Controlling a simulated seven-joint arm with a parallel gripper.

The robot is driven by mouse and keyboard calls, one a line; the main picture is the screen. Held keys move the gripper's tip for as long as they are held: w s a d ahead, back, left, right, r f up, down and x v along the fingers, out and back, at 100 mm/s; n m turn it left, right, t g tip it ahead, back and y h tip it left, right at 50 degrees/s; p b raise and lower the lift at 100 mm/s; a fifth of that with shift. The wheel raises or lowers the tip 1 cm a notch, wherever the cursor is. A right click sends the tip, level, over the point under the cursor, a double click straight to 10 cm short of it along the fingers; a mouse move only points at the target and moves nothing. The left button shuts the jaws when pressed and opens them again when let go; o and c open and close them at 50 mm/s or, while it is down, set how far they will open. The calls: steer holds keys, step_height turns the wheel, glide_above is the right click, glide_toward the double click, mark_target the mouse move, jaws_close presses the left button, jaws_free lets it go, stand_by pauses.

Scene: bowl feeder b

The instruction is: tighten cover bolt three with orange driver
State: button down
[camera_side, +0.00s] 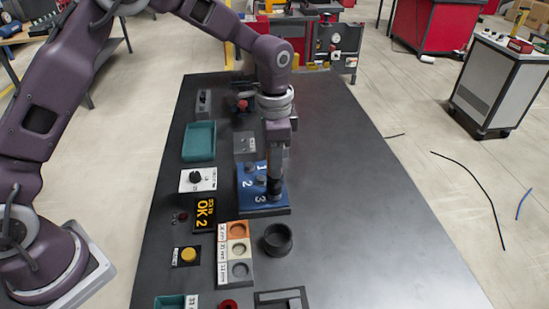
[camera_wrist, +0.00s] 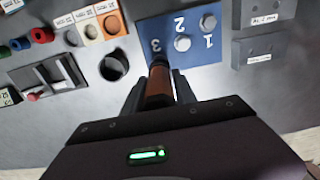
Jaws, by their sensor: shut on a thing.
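The blue cover plate (camera_side: 251,198) lies on the dark table, with bolt places marked 1, 2 and 3; it also shows in the wrist view (camera_wrist: 196,51). Round grey bolt heads show beside 1 (camera_wrist: 208,21) and 2 (camera_wrist: 182,43). My gripper (camera_wrist: 159,85) is shut on the orange driver (camera_wrist: 158,88), which points down at the place marked 3. The driver's tip and bolt three are hidden, so I cannot tell whether they touch. In the side view my gripper (camera_side: 275,170) stands upright over the near right part of the plate.
A black round cup (camera_side: 278,239) stands close in front of the plate. A rack with orange, cream and grey rings (camera_side: 220,254) is beside it. A display (camera_side: 204,214) reads "OK 2". A yellow button (camera_side: 188,255), a dial box (camera_side: 198,180) and a teal tray (camera_side: 199,142) line the left. The table's right side is clear.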

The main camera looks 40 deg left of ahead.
steer(key=shift+f, duration=1.45)
stand_by(2.1)
steer(key=shift+r, duration=2.85)
